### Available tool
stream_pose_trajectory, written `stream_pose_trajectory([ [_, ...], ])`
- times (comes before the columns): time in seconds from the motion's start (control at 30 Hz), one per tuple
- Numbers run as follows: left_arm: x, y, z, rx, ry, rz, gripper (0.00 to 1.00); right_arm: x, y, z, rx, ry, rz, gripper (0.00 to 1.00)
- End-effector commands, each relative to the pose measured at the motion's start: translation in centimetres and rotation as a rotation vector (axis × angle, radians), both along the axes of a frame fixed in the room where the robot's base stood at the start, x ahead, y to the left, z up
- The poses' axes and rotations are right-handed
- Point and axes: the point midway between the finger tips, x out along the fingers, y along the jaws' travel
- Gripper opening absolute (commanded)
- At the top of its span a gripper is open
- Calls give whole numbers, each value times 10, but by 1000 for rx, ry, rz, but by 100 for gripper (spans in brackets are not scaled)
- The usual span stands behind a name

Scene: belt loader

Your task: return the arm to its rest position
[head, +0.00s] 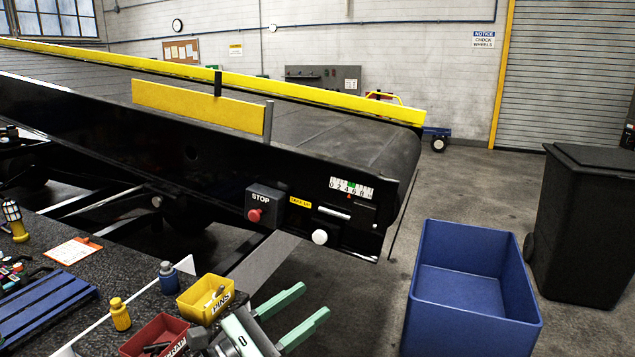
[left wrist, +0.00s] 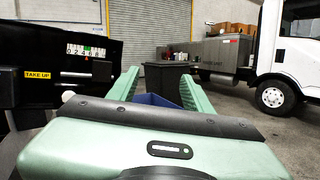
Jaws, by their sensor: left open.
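My left gripper (head: 307,314) is in the lower middle of the head view, over the right end of the bench. Its two green fingers are spread apart with nothing between them. In the left wrist view the open fingers (left wrist: 157,88) point toward the blue bin and the dark waste bin. The black belt loader (head: 190,140) stands beyond the gripper, apart from it in the head view. Its take-up panel (head: 345,212) has a scale, a slot and a white knob (head: 320,237). My right gripper is in neither view.
A dark bench (head: 120,280) holds a yellow bin (head: 205,300), a red bin (head: 153,335), small bottles and a blue rack (head: 40,310). A red stop button (head: 255,215) is on the loader. An empty blue bin (head: 470,290) and waste bin (head: 585,225) stand right. A truck (left wrist: 285,60) is parked beyond.

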Motion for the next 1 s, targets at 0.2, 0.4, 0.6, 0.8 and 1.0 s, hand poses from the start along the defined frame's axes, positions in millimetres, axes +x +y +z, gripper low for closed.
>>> stream_pose_trajectory([
  [0.2,1,119,-19,-1133,658,303,50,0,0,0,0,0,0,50],
  [0.4,-52,194,-139,-1909,1094,647,50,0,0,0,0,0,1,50],
  [0.6,-139,206,-228,-2397,1318,1004,50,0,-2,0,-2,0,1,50],
  [0.8,-207,197,-268,2455,-1299,-1192,50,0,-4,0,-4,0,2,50],
  [1.0,-267,185,-287,2213,-1125,-1224,50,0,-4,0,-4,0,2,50],
])
